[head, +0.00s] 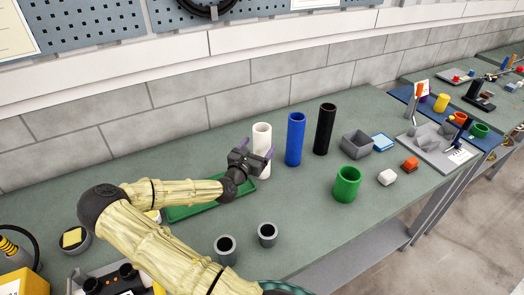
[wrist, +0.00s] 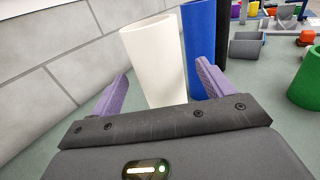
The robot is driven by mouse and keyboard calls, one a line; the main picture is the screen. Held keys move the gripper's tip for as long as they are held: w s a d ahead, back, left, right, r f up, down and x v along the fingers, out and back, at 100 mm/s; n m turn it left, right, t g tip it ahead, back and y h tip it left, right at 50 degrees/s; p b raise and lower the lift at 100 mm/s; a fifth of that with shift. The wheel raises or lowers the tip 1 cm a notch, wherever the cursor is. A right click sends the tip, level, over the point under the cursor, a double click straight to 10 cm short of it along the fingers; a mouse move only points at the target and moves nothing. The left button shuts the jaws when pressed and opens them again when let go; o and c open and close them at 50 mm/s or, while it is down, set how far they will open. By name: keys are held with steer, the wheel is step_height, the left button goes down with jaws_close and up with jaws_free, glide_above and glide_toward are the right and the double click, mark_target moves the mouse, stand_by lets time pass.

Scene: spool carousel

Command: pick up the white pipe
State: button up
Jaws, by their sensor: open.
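The white pipe (head: 262,141) stands upright on the green bench, left of a blue pipe (head: 295,139) and a black pipe (head: 325,129). My gripper (head: 256,148) is at the white pipe, with its purple fingers apart. In the wrist view the white pipe (wrist: 156,62) rises between the two open fingers of my gripper (wrist: 162,88), with green bench showing beside the left finger. I cannot tell whether either finger touches the pipe. The blue pipe (wrist: 199,45) is close behind the right finger. The pipe's lower part is partly hidden by my gripper.
A green tray (head: 190,212) lies under my arm. Two short grey cups (head: 267,234) stand nearer the front. The wall runs behind the pipes.

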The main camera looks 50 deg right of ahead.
stand_by(0.3)
steer(key=shift+p+x, duration=1.2)
steer(key=shift+x, duration=1.5)
steer(key=shift+f, duration=0.15)
steer(key=shift+c, duration=0.4)
steer(key=shift+w, duration=0.1)
steer(key=c, duration=1.5)
